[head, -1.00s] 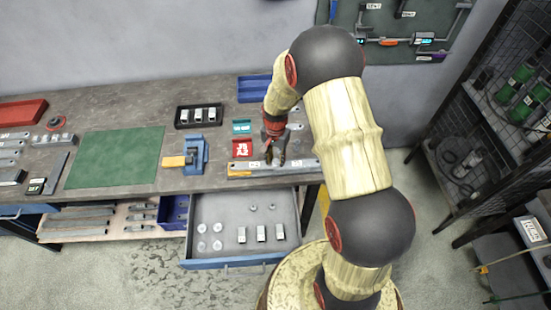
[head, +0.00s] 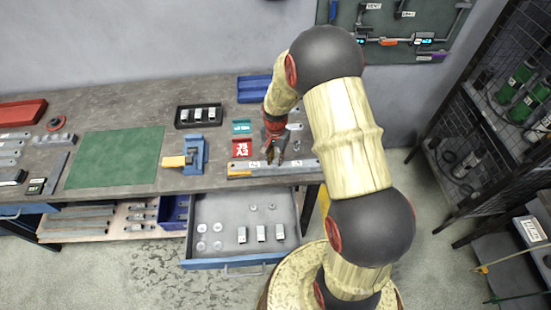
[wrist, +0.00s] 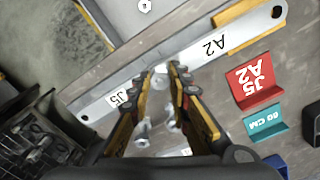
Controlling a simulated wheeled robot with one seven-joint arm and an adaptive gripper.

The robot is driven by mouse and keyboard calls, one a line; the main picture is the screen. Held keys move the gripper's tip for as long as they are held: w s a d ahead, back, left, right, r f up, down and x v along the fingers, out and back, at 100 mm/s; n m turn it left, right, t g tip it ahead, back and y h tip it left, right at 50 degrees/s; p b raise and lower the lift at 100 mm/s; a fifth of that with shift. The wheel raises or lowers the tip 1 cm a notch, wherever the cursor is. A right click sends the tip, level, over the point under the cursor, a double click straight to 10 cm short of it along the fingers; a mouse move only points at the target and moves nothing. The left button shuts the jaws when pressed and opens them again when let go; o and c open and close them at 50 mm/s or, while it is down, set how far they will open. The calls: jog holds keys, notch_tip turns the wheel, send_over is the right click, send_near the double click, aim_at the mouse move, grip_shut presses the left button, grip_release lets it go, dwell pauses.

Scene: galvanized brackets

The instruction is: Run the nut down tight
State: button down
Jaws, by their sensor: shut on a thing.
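A long grey metal bar (head: 256,169) lies along the front edge of the bench. In the wrist view the bar (wrist: 206,52) carries white labels J5 and A2 and has a hole at each end. My gripper (head: 275,160) points down over the bar's middle. In the wrist view my gripper (wrist: 164,72) has its two fingertips close together on a small pale metal piece, the nut (wrist: 161,69), at the bar. The fingers hide most of it, so its thread and seating cannot be told.
A red card (head: 241,148) marked J5 A2 and a teal card (head: 242,127) stand left of my gripper. A blue fixture (head: 195,153) stands farther left. An open drawer (head: 215,261) with several small parts juts out below the bench. Small metal pieces (wrist: 143,133) lie beneath my fingers.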

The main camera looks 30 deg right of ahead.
jog(key=m, duration=1.2)
jog(key=shift+f+m, duration=0.1)
jog(key=shift+m, duration=0.2)
jog(key=m, duration=0.3)
jog(key=shift+s+m, duration=0.1)
jog(key=shift+m, duration=0.2)
jog(key=m, duration=0.3)
jog(key=shift+f+m, duration=0.15)
jog(key=shift+m, duration=0.15)
jog(key=m, duration=0.6)
jog(key=shift+s+f, duration=0.1)
jog(key=shift+s, duration=0.15)
jog(key=c, duration=1.9)
grip_release()
jog(key=shift+a, duration=0.1)
jog(key=o, duration=0.3)
jog(key=shift+w+r, duration=0.2)
jog(key=shift+w, duration=0.05)
